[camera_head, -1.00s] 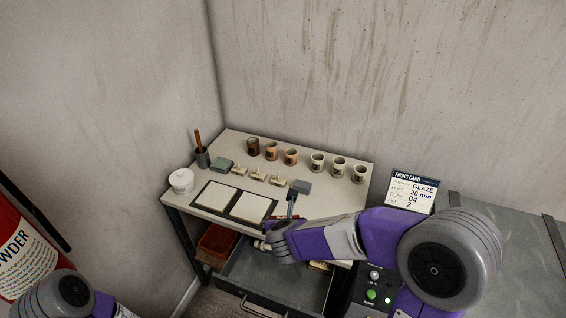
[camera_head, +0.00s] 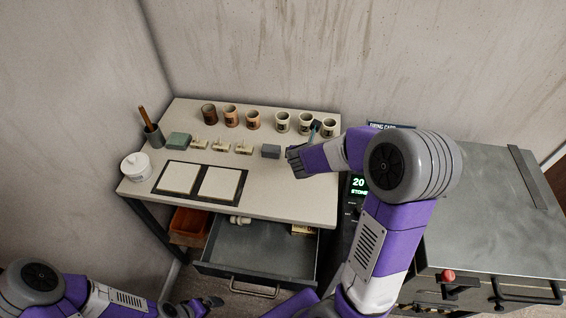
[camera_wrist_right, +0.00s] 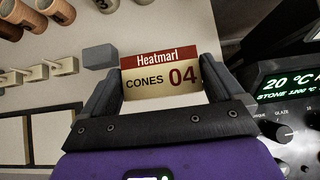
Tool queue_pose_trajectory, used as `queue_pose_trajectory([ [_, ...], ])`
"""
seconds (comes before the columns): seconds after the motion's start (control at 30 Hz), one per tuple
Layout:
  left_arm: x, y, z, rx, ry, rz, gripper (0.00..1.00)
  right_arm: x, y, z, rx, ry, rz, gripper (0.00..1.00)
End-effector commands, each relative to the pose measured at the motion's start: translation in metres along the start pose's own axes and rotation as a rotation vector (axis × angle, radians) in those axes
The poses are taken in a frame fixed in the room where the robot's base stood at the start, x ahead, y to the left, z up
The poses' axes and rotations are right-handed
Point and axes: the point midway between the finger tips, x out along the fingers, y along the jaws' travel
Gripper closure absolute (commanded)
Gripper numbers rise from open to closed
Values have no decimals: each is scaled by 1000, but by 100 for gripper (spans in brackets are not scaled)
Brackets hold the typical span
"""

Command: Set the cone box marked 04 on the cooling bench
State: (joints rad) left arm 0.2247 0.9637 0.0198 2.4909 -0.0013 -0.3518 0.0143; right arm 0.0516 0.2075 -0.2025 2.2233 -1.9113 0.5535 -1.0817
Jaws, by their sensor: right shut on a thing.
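The cone box (camera_wrist_right: 162,80), cream with a red top band and reading "CONES 04", sits between the fingers of my right gripper (camera_wrist_right: 163,95) in the right wrist view. In the head view this gripper (camera_head: 293,161) is over the right part of a pale-topped bench (camera_head: 270,188), right of a grey block (camera_head: 270,152); the box is hidden there. I cannot tell whether the box touches the bench top. My left gripper (camera_head: 208,303) is low at the bottom left, away from the bench; its jaw opening is unclear.
Several cups (camera_head: 253,120) stand along the bench's back. Two pale tiles (camera_head: 220,184) lie at the front left. An open drawer (camera_head: 262,252) below the top holds a small tan box (camera_head: 304,230). A kiln (camera_head: 490,215) stands at the right.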

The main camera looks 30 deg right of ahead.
Motion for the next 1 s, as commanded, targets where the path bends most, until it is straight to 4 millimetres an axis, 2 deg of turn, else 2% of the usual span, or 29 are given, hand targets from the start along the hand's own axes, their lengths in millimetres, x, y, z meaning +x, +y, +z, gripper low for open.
queue_pose_trajectory([
  [0.03,10,-4,0,0,0,0,0,11,0,-12,-3,4,-2,39],
  [0.1,17,-6,-1,0,0,0,0,20,0,-21,-3,3,-2,39],
  [0.3,26,-10,-1,0,0,0,0,33,0,-34,-3,2,0,39],
  [0.53,46,-17,-2,0,0,0,0,59,0,-61,-4,3,-1,39],
  [1.0,51,-19,-2,0,0,0,0,65,0,-66,-2,0,1,39],
])
